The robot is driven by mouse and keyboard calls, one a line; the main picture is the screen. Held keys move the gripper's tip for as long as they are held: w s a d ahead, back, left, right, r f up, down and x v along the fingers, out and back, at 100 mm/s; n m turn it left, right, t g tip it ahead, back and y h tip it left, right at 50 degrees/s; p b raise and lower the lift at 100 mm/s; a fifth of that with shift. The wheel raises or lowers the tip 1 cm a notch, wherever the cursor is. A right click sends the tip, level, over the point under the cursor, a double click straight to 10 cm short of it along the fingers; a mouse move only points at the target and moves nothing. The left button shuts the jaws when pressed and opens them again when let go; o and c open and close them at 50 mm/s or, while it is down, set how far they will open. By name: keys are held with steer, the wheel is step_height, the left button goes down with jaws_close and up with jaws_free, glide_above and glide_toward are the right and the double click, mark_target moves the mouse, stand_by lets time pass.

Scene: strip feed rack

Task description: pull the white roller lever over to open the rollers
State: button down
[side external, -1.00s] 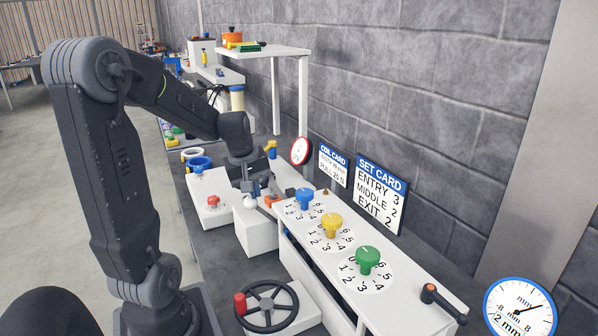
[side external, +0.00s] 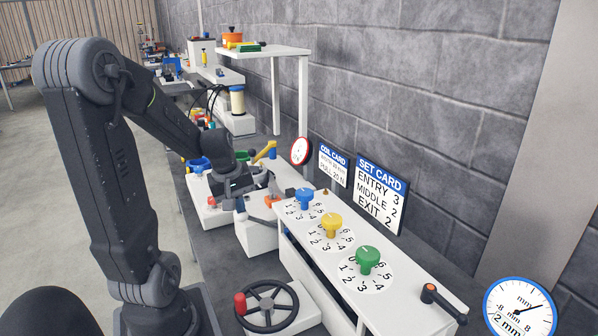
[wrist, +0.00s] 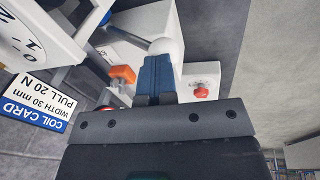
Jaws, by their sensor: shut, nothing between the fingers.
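The white roller lever shows its rounded white end (wrist: 166,46) in the wrist view, right at the tips of my blue fingers. In the side view my gripper hides the lever. My gripper (side external: 240,205) is shut and empty, low over the white block beside the dial panel. In the wrist view my gripper (wrist: 157,76) points at the lever's end and overlaps it. I cannot tell whether the fingers touch it.
An orange part (side external: 272,200) sits close right of my fingers. A red button (side external: 211,201) is on the left. The dial panel (side external: 390,303) with blue, yellow and green knobs stands to the right. A black handwheel (side external: 268,306) is in front.

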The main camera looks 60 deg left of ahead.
steer(key=r, duration=0.3)
steer(key=w+r, duration=0.1)
steer(key=shift+d+r, duration=0.35)
steer(key=s+r, duration=0.5)
steer(key=r, duration=0.1)
steer(key=shift+s+d+r, duration=0.25)
steer(key=shift+d+r, duration=0.15)
steer(key=w+d+m+t, duration=0.3)
steer(key=d+m, duration=1.3)
steer(key=d, duration=0.7)
steer(key=shift+f+m+h, duration=0.3)
steer(key=shift+f+h, duration=0.05)
steer(key=shift+h, duration=0.05)
